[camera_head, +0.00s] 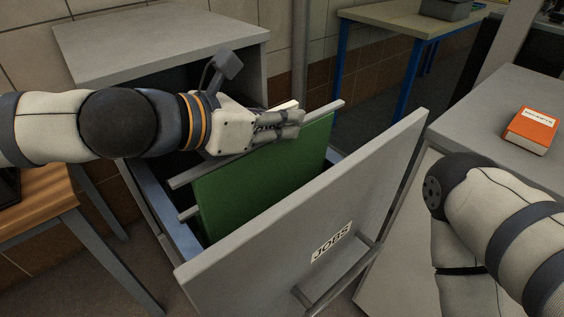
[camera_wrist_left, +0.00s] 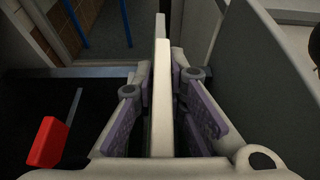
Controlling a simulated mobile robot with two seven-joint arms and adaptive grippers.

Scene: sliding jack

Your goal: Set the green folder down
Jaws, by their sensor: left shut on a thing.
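The green folder (camera_head: 265,180) is upright in the open drawer, behind the drawer's grey front (camera_head: 310,220) labelled JOBS. Its lower part is hidden by that front. My left gripper (camera_head: 292,122) is shut on the folder's top edge. In the left wrist view the folder's thin edge (camera_wrist_left: 161,110) runs between the two fingers. Grey rails (camera_head: 335,105) show beside the folder. I cannot tell whether the folder rests on them. My right arm comes in at the right, but its gripper is out of view.
The grey cabinet top (camera_head: 165,40) lies behind my left arm. An orange book (camera_head: 531,130) lies on the grey surface at the right. A wooden table (camera_head: 35,205) stands at the left. A red block (camera_wrist_left: 47,142) shows at the left in the left wrist view.

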